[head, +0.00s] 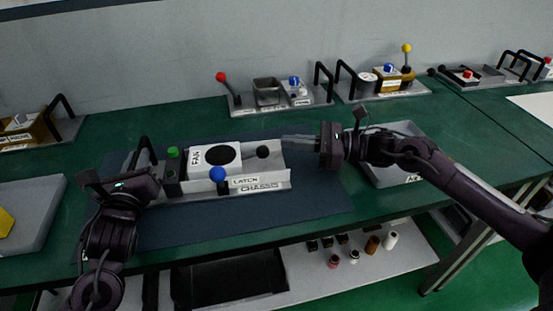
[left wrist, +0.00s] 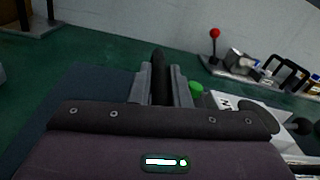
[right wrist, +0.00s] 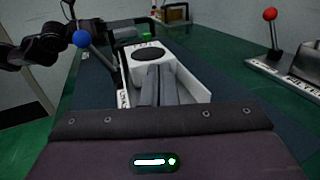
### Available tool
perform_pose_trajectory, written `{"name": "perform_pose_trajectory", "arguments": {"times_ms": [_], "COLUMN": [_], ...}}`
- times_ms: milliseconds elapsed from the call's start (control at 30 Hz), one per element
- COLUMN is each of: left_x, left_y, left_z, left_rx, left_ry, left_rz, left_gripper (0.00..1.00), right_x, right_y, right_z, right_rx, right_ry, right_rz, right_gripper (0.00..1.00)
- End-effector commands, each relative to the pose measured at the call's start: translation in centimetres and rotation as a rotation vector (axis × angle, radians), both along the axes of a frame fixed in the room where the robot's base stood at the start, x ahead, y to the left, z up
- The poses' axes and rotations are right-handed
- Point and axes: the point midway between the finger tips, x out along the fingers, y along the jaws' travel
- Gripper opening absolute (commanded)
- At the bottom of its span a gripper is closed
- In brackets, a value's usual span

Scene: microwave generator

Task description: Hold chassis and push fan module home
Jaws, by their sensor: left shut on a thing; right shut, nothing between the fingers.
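The chassis (head: 273,185) is a light grey tray on a dark mat, labelled CHASSIS and LATCH along its front. The white fan module (head: 214,160), with a black round fan face and FAN label, sits in it; it also shows in the right wrist view (right wrist: 154,71). A black knob (head: 263,152) stands right of the fan. A blue-balled latch lever (head: 218,174) rises at the front and a green button (head: 173,152) at the left end. My left gripper (head: 150,168) is shut on the black chassis handle (left wrist: 159,72). My right gripper (head: 300,140) is shut and empty, over the chassis's right end.
A grey tray (head: 409,130) lies right of the mat, partly behind my right arm. Another tray (head: 38,190) with a yellow piece is at far left. Several fixtures with levers and black handles, including a red-balled lever (head: 221,77), line the back. The mat's front is clear.

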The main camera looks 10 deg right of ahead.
Motion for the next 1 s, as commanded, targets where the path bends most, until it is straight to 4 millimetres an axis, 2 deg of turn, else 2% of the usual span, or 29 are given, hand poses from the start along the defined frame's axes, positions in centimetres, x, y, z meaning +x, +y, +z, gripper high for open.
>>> {"name": "perform_pose_trajectory", "arguments": {"times_ms": [33,167,600,800,1000], "left_x": [0.0,0.0,0.0,0.0,0.0], "left_y": [0.1,0.1,0.1,0.1,0.1], "left_z": [-0.6,-0.6,-0.6,-0.6,-0.6], "left_rx": [0.004,0.003,0.003,0.003,0.003], "left_ry": [0.012,0.013,0.013,0.013,0.012], "left_rz": [0.003,0.003,0.003,0.003,0.003], "left_gripper": [0.0,0.0,0.0,0.0,0.0], "right_x": [0.0,-0.5,-3.9,-4.5,-4.6], "right_y": [-0.2,-1.4,-9.5,-11.1,-11.3], "right_z": [-0.1,-0.2,-0.1,0.0,0.1], "right_rx": [-0.001,-0.003,-0.004,0.0,0.001], "right_ry": [0.0,0.003,0.001,-0.001,-0.004], "right_rz": [-0.001,-0.003,-0.002,0.0,0.0], "right_gripper": [0.0,0.0,0.0,0.0,0.0]}}
